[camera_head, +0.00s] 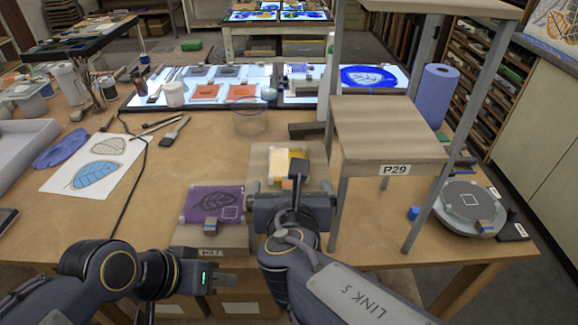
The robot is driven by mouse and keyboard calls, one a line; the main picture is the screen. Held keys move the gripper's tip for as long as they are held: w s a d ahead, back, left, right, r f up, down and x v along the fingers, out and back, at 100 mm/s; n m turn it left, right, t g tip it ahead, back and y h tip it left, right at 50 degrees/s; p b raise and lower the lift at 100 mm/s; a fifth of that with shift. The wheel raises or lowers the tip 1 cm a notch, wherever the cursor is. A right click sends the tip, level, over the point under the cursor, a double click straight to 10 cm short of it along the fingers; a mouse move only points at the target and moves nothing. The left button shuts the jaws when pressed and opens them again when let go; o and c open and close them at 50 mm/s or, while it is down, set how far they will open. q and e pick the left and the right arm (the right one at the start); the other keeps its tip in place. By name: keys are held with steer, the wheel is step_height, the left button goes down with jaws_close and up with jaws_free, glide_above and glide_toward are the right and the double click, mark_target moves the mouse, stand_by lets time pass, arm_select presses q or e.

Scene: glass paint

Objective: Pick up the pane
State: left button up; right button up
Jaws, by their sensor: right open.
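A purple pane (211,202) with a dark leaf drawing lies on a low wooden block marked with a label, left of centre near the table's front. My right gripper (294,203) is open, to the right of this pane, in front of a second wooden block (258,158) with cream and yellow pieces (279,160). The gripper partly hides that block, and its fingertips are hard to make out. My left gripper (212,278) is low in front of the purple pane's block; its jaw opening is unclear.
A wooden stand (388,130) labelled P29 rises right of my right gripper. A round grey turntable (470,205) stands at the far right. Lit panels with orange and blue panes line the back.

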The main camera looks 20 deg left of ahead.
mark_target(289, 185)
steer(key=x, duration=0.2)
steer(key=shift+w+a+f, duration=0.1)
steer(key=shift+w+a, duration=0.1)
steer(key=shift+a, duration=0.05)
steer(key=shift+w+f, duration=0.15)
steer(key=shift+w, duration=0.2)
steer(key=c, duration=1.1)
